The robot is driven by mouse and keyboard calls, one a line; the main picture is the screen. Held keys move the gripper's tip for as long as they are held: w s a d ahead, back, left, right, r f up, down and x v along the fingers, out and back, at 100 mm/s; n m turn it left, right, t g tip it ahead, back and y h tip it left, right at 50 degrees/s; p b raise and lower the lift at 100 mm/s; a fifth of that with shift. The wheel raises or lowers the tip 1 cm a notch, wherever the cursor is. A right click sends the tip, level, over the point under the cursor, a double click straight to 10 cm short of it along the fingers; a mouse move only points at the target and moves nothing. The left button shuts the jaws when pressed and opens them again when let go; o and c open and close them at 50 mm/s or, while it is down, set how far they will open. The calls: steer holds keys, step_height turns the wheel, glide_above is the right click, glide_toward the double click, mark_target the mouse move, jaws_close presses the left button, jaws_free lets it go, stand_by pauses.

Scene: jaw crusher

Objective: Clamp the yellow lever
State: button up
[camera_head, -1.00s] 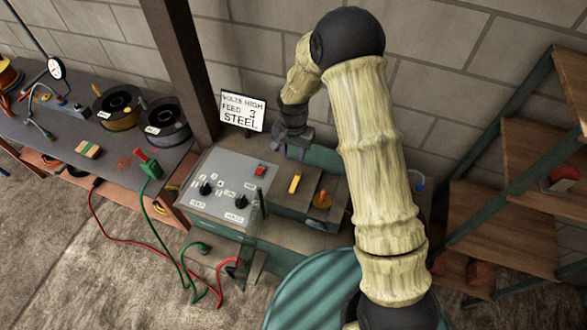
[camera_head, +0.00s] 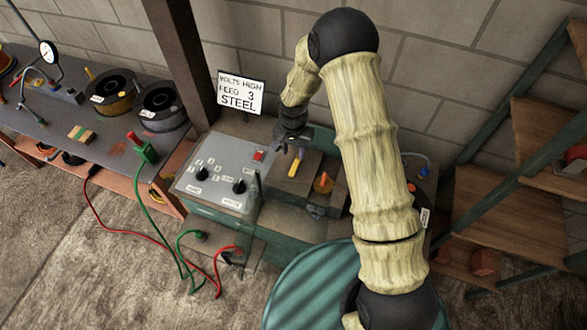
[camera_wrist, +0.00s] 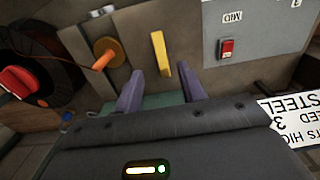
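The yellow lever (camera_head: 294,168) is a short bar on the brown panel of the machine's top. In the wrist view the yellow lever (camera_wrist: 161,54) stands just beyond my fingertips, roughly between the lines of the two fingers. My gripper (camera_head: 293,143) is just behind the lever in the head view, close above the panel. In the wrist view my gripper (camera_wrist: 160,82) is open, with its two purple-grey fingers apart and nothing between them. The lever looks apart from both fingers.
An orange lever on a round knob (camera_head: 323,183) sits close beside the yellow one. A grey control panel (camera_head: 210,186) with a red switch (camera_head: 258,155) and dials is to the left. A sign (camera_head: 240,93) stands behind. Wooden shelves (camera_head: 510,210) are at right.

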mark_target(293, 169)
step_height(293, 169, down, 8)
steer(key=b, duration=0.4)
steer(key=shift+f, duration=0.25)
jaws_close()
